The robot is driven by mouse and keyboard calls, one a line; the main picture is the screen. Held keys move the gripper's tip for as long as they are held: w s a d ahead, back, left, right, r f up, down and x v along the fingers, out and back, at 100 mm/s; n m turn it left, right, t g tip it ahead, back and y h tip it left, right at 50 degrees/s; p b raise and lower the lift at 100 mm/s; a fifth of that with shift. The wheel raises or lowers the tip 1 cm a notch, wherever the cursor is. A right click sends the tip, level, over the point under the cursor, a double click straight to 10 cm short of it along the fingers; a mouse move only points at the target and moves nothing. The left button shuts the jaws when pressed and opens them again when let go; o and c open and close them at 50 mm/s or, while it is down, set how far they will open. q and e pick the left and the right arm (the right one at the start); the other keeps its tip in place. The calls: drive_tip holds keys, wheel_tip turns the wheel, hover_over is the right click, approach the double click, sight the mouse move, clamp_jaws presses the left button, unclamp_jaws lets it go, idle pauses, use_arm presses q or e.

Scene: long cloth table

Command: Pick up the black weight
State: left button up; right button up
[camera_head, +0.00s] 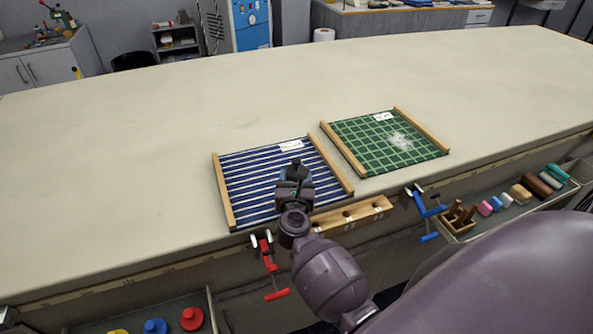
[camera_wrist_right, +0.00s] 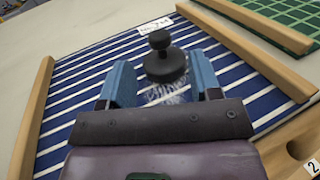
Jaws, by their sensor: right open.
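The black weight (camera_wrist_right: 165,66), a round disc with a knob on top, stands upright on the blue-and-white striped cloth (camera_wrist_right: 80,75) in the right wrist view. My right gripper (camera_wrist_right: 160,75) is open, with its blue fingers to the left and right of the weight's near side. I cannot tell whether either finger touches it. In the head view my right gripper (camera_head: 296,176) is over the striped cloth (camera_head: 245,180) and largely hides the weight. A pale scribbled patch (camera_wrist_right: 165,92) shows on the cloth just in front of the weight. My left gripper is not in view.
Wooden bars (camera_head: 223,192) edge the striped cloth. A green checked cloth (camera_head: 370,145) lies to its right. A wooden block with holes (camera_head: 350,215), a red clamp (camera_head: 268,265) and a blue clamp (camera_head: 425,210) are at the table's front edge. The far table is clear.

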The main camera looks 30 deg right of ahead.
sight(296, 164)
drive_tip(key=shift+x, duration=2.85)
drive_tip(key=shift+c, duration=0.5)
drive_tip(key=shift+r, duration=0.1)
clamp_jaws()
